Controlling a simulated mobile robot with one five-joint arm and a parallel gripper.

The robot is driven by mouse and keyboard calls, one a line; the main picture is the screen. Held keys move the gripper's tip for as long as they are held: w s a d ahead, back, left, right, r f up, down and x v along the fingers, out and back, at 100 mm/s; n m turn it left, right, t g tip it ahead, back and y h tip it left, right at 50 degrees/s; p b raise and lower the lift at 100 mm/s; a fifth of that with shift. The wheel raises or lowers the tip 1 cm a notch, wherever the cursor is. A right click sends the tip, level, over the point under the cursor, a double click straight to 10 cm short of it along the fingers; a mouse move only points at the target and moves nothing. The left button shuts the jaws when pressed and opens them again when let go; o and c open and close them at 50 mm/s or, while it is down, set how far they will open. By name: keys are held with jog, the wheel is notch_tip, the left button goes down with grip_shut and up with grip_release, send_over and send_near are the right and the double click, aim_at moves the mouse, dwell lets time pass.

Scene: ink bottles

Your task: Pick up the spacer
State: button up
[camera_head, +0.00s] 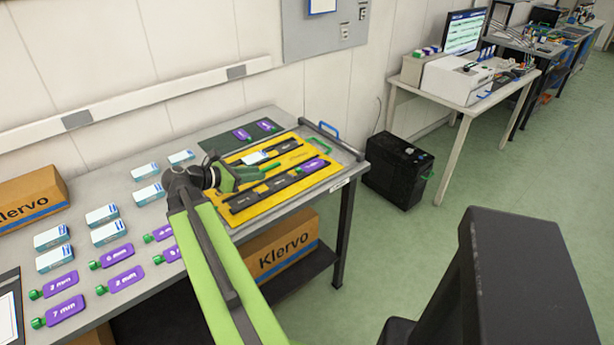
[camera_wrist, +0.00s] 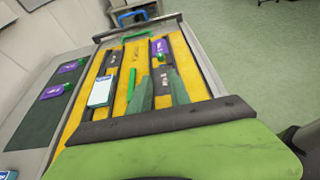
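No piece in view is marked as the spacer; purple pieces with green ends and "mm" labels are its likeliest match. One purple piece (camera_head: 312,165) lies at the far right of the yellow tray (camera_head: 236,217); it also shows near the far end in the wrist view (camera_wrist: 160,46). Several more, such as the "7 mm" piece (camera_head: 66,309), lie at the table's front left. My gripper (camera_head: 262,173) is over the tray. In the wrist view its two dark green fingers (camera_wrist: 160,75) stand apart with nothing seen held between them, short of the purple piece.
Black slotted bars (camera_head: 258,198), a bright green stick (camera_wrist: 131,84) and a white-blue box (camera_wrist: 101,91) lie in the tray. Two purple pieces lie on a dark mat (camera_wrist: 40,125). Several white-blue boxes (camera_head: 109,232) and a Klervo carton (camera_head: 35,197) stand at left.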

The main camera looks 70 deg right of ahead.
jog(key=b, duration=0.4)
send_near(299, 169)
jog(key=shift+s+d+f, duration=0.25)
jog(key=shift+d+f, duration=0.2)
jog(key=shift+d, duration=0.1)
jog(key=shift+s+d+f, duration=0.2)
jog(key=shift+d+f, duration=0.25)
jog(key=shift+d, duration=0.1)
jog(key=shift+s+d, duration=0.25)
jog(key=shift+d, duration=0.15)
jog(key=b+x, duration=0.2)
jog(key=x, duration=0.2)
jog(key=shift+s+d, duration=0.2)
jog(key=shift+d, duration=0.1)
jog(key=shift+s, duration=0.2)
grip_shut()
